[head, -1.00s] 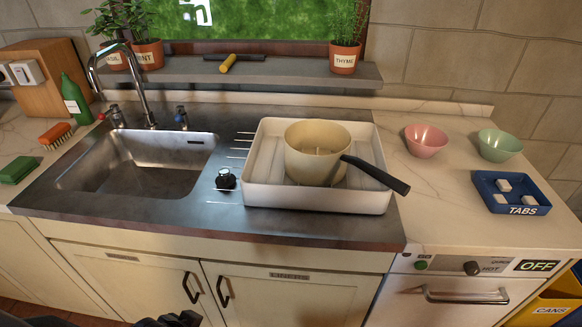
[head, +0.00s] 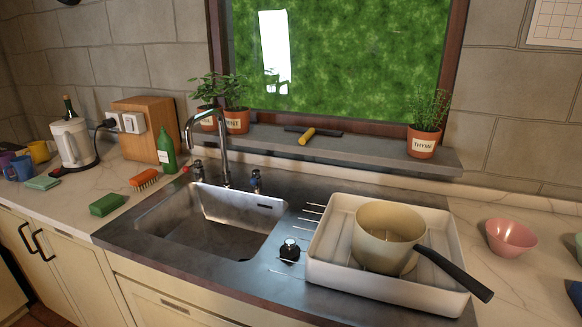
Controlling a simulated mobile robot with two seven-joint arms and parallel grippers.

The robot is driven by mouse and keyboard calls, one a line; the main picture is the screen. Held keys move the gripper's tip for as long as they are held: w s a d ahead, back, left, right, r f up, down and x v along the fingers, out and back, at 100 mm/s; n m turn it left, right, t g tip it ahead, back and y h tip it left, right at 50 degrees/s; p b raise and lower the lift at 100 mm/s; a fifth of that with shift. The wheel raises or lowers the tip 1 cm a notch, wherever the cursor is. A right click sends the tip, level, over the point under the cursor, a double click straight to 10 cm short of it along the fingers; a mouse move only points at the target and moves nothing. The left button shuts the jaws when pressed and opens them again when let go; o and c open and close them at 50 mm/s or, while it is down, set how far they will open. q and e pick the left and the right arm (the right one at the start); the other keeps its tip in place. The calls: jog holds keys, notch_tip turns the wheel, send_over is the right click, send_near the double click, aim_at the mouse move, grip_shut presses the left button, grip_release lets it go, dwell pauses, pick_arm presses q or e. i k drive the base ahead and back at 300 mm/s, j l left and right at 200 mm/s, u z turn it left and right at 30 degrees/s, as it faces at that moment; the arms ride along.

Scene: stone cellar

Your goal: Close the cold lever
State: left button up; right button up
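The cold lever (head: 256,182) is a small metal tap handle with a blue mark, right of the faucet (head: 222,150) behind the sink. The hot lever (head: 196,171), with a red mark, stands left of the faucet. Whether the cold lever is turned open or shut is too small to tell. The faucet's spout arches over the steel sink basin (head: 205,235); I make out no clear stream of water. Neither of my grippers is in view.
A white tray (head: 325,268) holding a beige pot (head: 388,238) with a dark handle stands right of the sink. A shelf (head: 365,148) runs behind.

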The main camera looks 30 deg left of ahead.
aim_at(256, 173)
jog(key=u, duration=1.2)
